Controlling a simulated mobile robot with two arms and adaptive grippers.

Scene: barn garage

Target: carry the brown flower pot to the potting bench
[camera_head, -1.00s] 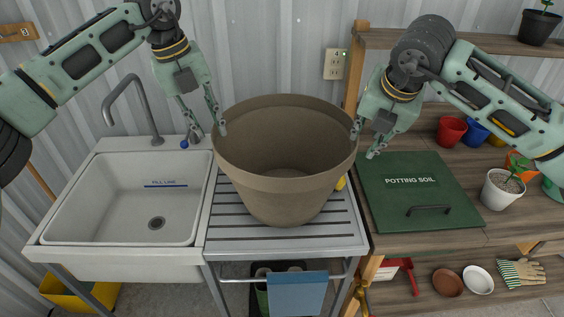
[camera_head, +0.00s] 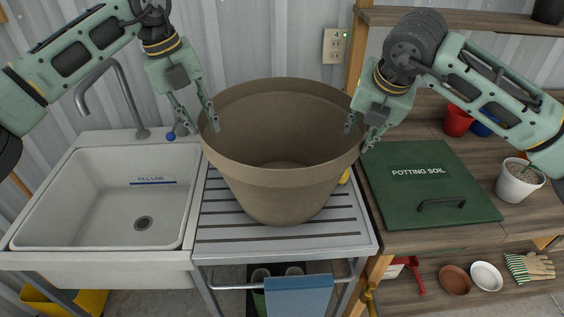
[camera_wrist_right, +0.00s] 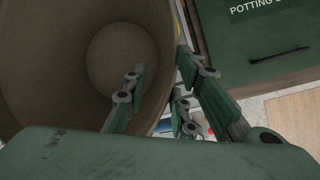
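The brown flower pot (camera_head: 282,190) is large, empty and upright on the slatted metal stand (camera_head: 335,240) between the sink and the bench. My left gripper (camera_head: 197,118) is open at the pot's left rim, one finger inside and one outside. My right gripper (camera_head: 361,132) is open at the right rim. The right wrist view shows the pot's inside (camera_wrist_right: 80,70), with the fingers of my right gripper (camera_wrist_right: 158,90) spread across the rim. Contact with the wall cannot be told. The potting bench (camera_head: 480,165) is wooden and stands to the right.
A green potting soil lid (camera_head: 425,185) covers the bench's near left part. A white pot (camera_head: 518,182) and red pot (camera_head: 457,120) stand on the bench. The white sink (camera_head: 110,200) with a grey tap is on the left. A blue cloth (camera_head: 298,296) hangs below the stand.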

